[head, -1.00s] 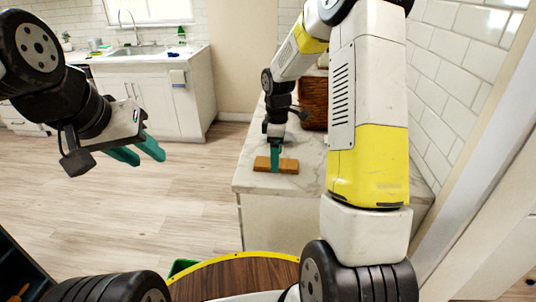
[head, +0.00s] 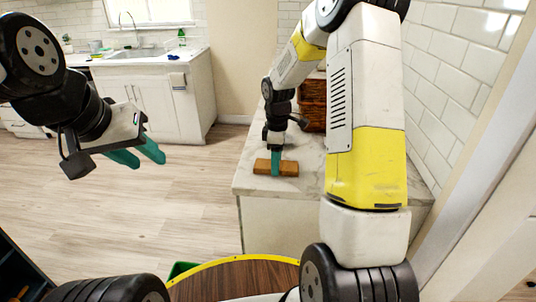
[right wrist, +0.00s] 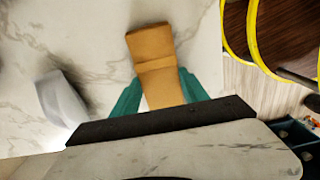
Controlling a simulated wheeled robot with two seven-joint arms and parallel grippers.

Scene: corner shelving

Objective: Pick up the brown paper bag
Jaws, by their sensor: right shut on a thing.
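The brown paper bag (head: 289,168) is a small tan-brown folded packet lying flat on the marble counter (head: 310,182), near its front left corner. My right gripper (head: 276,170) points down over it with its teal fingers at the bag's middle. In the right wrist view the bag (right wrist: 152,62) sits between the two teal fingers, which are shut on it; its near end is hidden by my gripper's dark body. I cannot see a gap between bag and counter. My left gripper (head: 138,156) hangs in the air at the left, open and empty.
A brown wicker basket (head: 313,105) stands behind my right arm on the counter. A tiled wall (head: 445,110) borders the counter at the right. A blurred white object (right wrist: 62,100) shows at the left in the right wrist view. The floor (head: 150,210) left of the counter is clear.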

